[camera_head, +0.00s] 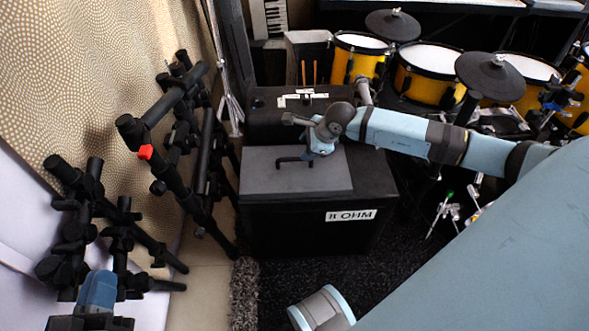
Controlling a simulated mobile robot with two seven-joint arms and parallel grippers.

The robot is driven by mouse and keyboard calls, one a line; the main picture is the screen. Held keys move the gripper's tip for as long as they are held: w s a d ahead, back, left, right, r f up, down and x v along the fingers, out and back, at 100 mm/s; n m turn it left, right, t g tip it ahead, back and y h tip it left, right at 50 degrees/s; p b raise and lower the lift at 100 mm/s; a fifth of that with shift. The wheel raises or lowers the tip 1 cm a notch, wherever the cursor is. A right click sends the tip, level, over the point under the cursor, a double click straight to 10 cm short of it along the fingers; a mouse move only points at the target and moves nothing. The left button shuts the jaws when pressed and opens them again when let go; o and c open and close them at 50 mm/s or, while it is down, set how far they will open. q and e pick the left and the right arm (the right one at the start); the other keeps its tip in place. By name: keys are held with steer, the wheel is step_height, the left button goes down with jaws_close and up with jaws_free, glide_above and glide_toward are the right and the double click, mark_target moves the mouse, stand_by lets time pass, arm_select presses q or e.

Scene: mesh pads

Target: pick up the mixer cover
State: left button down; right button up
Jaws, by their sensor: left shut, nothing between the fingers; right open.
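A flat grey panel, which looks like the mixer cover (257,178), lies on top of a black box (300,228). My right arm reaches in from the right, and its gripper (284,140) is over the panel's back part. Its two dark fingers are spread apart and point left, with nothing seen between them. I cannot tell whether the lower finger touches the panel. The gripper and wrist hide part of the panel's back right.
Black stands (190,150) with clamps crowd the left side. Yellow drums (430,80) and a dark cymbal (495,75) stand at the back right, close to my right arm. A black case (270,115) sits behind the panel. Dark carpet (400,255) lies in front of the box.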

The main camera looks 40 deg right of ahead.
mark_target(296, 158)
steer(key=shift+x, duration=0.8)
steer(key=b+x, duration=0.1)
steer(key=x, duration=0.2)
steer(key=b+x, duration=0.1)
steer(key=shift+s+a+f+b, duration=0.2)
steer(key=shift+a+f+b, duration=0.1)
steer(key=shift+a+b, duration=0.1)
steer(key=shift+w+a+f, duration=0.1)
steer(key=shift+w+f, duration=0.1)
steer(key=shift+f, duration=0.15)
arm_select(q)
step_height(296, 158, down, 5)
steer(key=shift+d+r+m+g, duration=0.15)
steer(key=shift+m+g, duration=0.15)
steer(key=shift+g, duration=0.8)
arm_select(e)
steer(key=shift+r, duration=0.1)
jaws_close()
